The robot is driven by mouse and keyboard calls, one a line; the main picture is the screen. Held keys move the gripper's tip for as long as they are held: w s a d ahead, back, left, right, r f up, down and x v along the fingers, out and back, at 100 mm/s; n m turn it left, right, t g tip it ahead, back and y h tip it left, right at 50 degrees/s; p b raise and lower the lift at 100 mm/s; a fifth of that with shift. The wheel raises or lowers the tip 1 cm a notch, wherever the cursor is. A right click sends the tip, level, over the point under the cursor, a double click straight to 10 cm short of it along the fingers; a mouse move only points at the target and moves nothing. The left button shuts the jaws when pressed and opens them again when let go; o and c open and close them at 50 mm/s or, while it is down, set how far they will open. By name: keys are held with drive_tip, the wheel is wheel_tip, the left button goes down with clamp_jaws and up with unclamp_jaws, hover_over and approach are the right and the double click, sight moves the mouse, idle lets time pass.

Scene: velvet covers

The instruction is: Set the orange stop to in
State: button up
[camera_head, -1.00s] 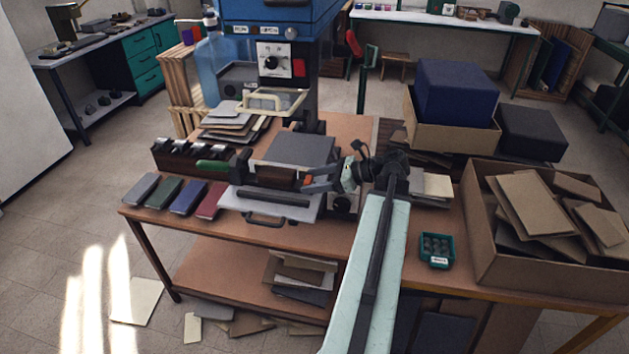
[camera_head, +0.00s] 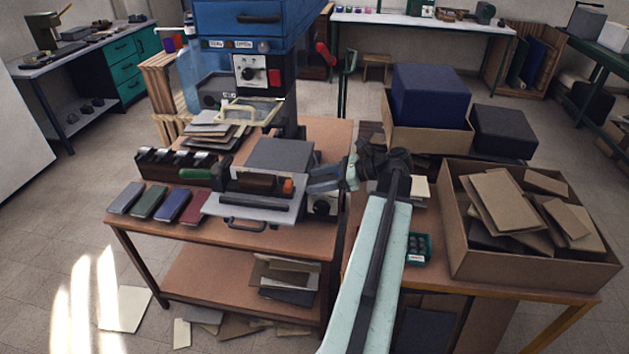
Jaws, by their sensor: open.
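The orange stop (camera_head: 288,186) is a small block at the right end of a dark brown bar on the grey press-like fixture (camera_head: 262,207). The fixture sits on the brown table and has a dark handle at its front. My gripper (camera_head: 311,180) is just right of the orange stop, its pale blue-grey fingers pointing left towards it. It is open and holds nothing that I can see. A small gap seems to show between the fingertips and the stop. A dark knob (camera_head: 321,206) on a white plate is below my gripper.
A green-handled tool (camera_head: 197,175) lies left of the fixture. Several coloured books (camera_head: 160,204) lie at the table's left front. A blue machine (camera_head: 240,20) stands behind. A cardboard box (camera_head: 530,258) of boards and a green tray (camera_head: 418,258) are on the right.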

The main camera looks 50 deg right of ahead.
drive_tip(key=c, duration=0.3)
drive_tip(key=shift+a+r+y, duration=0.3)
drive_tip(key=shift+a+r, duration=0.05)
drive_tip(key=shift+r, duration=0.15)
drive_tip(key=c, duration=0.6)
drive_tip(key=shift+r+n+t+y+b, duration=0.35)
drive_tip(key=shift+t+y+b, duration=0.15)
drive_tip(key=shift+b, duration=0.25)
drive_tip(key=c, duration=0.4)
drive_tip(key=s+d+f+t+b, duration=0.1)
drive_tip(key=s+d+f+b, duration=0.1)
drive_tip(key=b, duration=0.2)
drive_tip(key=s+d+f+t+b, duration=0.1)
drive_tip(key=s+f+b, duration=0.1)
drive_tip(key=b, duration=0.2)
drive_tip(key=s+d+f+b, duration=0.2)
drive_tip(key=s+b, duration=0.1)
drive_tip(key=b, duration=0.1)
drive_tip(key=shift+d+t+y, duration=0.35)
drive_tip(key=shift+t+y, duration=0.05)
clamp_jaws()
approach(292, 185)
drive_tip(key=x, duration=0.7)
drive_tip(key=shift+s, duration=0.1)
